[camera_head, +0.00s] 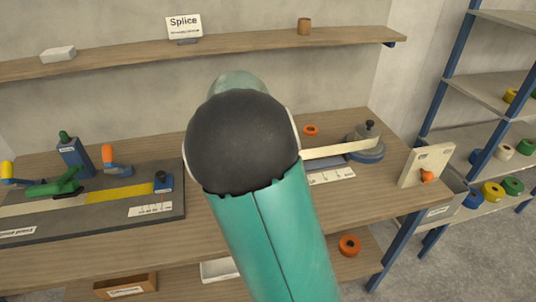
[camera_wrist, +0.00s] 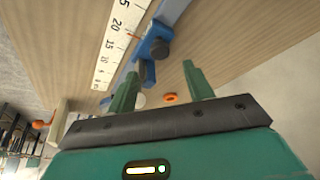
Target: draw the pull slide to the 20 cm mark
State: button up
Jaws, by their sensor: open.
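In the wrist view, a blue slide (camera_wrist: 155,46) with a dark round knob sits on a blue-grey rail (camera_wrist: 172,10) beside a white ruler (camera_wrist: 112,42). The ruler shows printed 20, 15 and 10. I cannot tell exactly which mark the slide stands at. My gripper (camera_wrist: 160,69) is open, its two green fingers apart with nothing gripped. The slide appears beyond the fingertips; contact cannot be told. In the head view, my arm hides the gripper and slide, while the ruler (camera_head: 331,176) and a pale tape strip (camera_head: 335,150) show to its right.
An orange ring (camera_head: 310,130) lies behind the rail. A grey mat (camera_head: 110,225) with a green clamp (camera_head: 57,184) lies at left. The bench front is bare.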

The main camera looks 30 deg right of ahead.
jog(key=v, duration=0.7)
jog(key=shift+s+f, duration=0.1)
jog(key=s+a+r+n+t+y, duration=0.1)
jog(key=s+a+n+y, duration=0.1)
jog(key=s+a+n, duration=0.4)
jog(key=s+a+r+n+t+y, duration=0.2)
jog(key=s+a+n, duration=0.4)
jog(key=s+a, duration=0.6)
jog(key=s, duration=0.7)
jog(key=shift+s+a+r+n+t, duration=0.15)
jog(key=shift+a+r+n+t, duration=0.1)
jog(key=shift+r+n+t, duration=0.05)
jog(key=c, duration=0.3)
jog(key=shift+c, duration=0.2)
